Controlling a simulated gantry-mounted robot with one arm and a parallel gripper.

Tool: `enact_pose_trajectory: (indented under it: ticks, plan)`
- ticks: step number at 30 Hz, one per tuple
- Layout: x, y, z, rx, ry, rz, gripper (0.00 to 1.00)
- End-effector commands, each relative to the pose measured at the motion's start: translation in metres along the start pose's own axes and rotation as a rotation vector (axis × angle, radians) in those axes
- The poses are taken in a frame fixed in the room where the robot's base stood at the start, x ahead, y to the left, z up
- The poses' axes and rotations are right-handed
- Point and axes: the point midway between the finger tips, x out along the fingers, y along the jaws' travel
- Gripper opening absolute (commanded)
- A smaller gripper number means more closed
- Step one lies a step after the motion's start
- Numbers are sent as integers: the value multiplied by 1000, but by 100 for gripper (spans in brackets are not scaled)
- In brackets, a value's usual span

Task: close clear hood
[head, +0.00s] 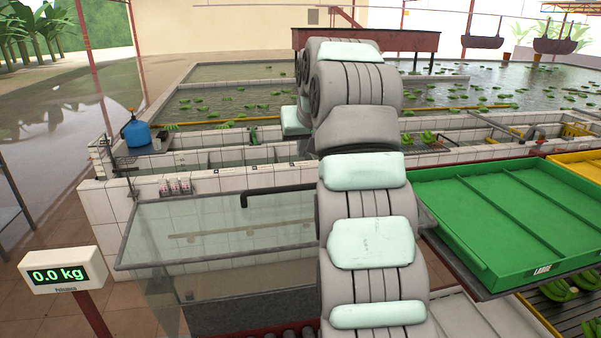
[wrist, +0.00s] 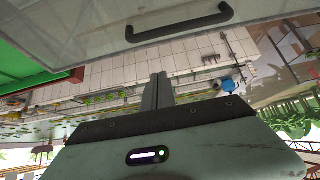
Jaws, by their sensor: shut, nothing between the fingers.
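The clear hood (head: 215,245) is a see-through panel with a grey edge, at the left of my arm in the head view. A black bar handle (head: 278,191) is near its far edge, partly cut off by my arm. In the wrist view the clear hood (wrist: 85,28) fills the top, with the black handle (wrist: 180,24) across it. My gripper (wrist: 158,80) is shut and empty, its fingers apart from the handle in the picture. In the head view my arm hides the gripper. How far the hood is open is hard to tell.
A green tray (head: 500,215) lies right of my arm. A scale display (head: 62,273) reads 0.0 kg at the lower left. A white tiled wall (head: 105,205) and water tanks lie behind the hood, with a blue canister (head: 135,133) on the ledge.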

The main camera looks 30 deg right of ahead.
Motion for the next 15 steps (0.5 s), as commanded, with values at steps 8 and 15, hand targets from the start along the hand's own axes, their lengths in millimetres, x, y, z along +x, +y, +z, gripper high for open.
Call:
enact_pose_trajectory:
  ticks: [8,15]
  plan:
    - [53,0,1,1,-10,-1,0]
    - [79,2,2,1,0,3,0]
